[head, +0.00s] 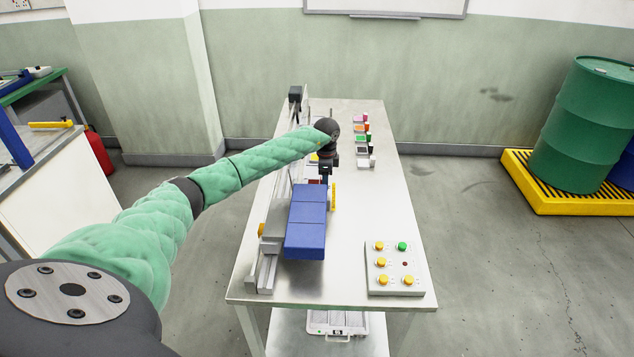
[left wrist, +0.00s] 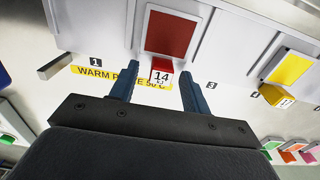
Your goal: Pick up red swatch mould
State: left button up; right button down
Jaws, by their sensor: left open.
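The red swatch mould (left wrist: 171,34) sits in a pale tray on the warm plate in the left wrist view, upper middle. Its red tab with a white label "14" (left wrist: 161,72) points toward my left gripper (left wrist: 159,69). The gripper is open, with one blue-grey finger on each side of the tab. A gap shows on both sides, and I cannot tell how far above the plate the fingertips are. In the head view my left gripper (head: 328,172) is over the middle of the table, and the arm and gripper largely hide the mould.
A yellow mould (left wrist: 291,68) lies to the right at position 4. In the head view, blue blocks (head: 306,222) stand nearer on the table, a button panel (head: 395,268) is front right, and several coloured pieces (head: 361,128) line the back. The table's right middle is clear.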

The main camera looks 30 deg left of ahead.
pick_arm(q)
jog(key=shift+f, duration=0.1)
grip_shut()
dwell(0.3)
